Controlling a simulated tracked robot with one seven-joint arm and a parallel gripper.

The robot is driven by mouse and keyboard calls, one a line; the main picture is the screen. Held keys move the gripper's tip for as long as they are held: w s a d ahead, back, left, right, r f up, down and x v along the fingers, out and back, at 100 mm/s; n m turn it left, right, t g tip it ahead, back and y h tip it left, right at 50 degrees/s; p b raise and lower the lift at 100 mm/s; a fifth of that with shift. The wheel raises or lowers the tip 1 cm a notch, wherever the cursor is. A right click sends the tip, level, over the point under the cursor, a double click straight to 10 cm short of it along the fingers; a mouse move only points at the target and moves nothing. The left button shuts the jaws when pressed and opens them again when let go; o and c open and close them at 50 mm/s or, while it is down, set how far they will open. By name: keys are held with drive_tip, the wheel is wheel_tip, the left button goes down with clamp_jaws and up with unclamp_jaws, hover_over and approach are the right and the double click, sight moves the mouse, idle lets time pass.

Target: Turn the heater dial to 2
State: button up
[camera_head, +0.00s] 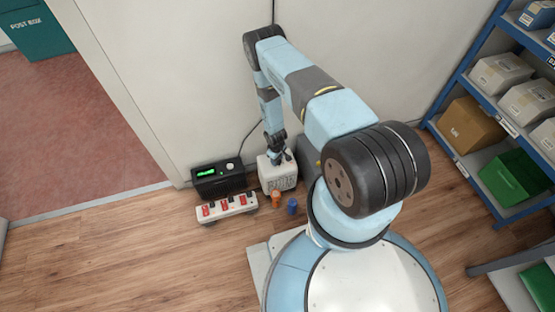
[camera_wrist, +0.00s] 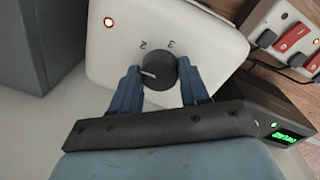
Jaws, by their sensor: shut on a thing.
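The heater (camera_head: 277,176) is a small white box on the floor by the wall, with a grille on its front. The wrist view looks down on its white top (camera_wrist: 205,42), with a lit red lamp (camera_wrist: 109,22) near a corner. The black dial (camera_wrist: 162,72) sits there, with the figures 2 and 3 beyond it. Its white mark points left in that view, towards the left finger and away from the 2. My gripper (camera_head: 276,156) is above the heater, its blue fingers shut on the dial from both sides. Any other figures are hidden.
A black box with a green display (camera_head: 217,179) stands left of the heater. A power strip with red switches (camera_head: 226,207) lies before it. An orange cylinder (camera_head: 276,199) and a blue one (camera_head: 292,206) stand in front of the heater. A shelf of boxes (camera_head: 489,115) is at right.

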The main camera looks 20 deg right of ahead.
drive_tip(key=m, duration=0.4)
drive_tip(key=shift+m, duration=0.4)
idle(0.4)
drive_tip(key=o, duration=1)
drive_tip(key=shift+o, duration=0.2)
drive_tip(key=shift+r, duration=0.1)
wheel_tip(320, 180, up, 14)
drive_tip(key=shift+a+f, duration=0.25)
drive_tip(key=shift+a, duration=0.2)
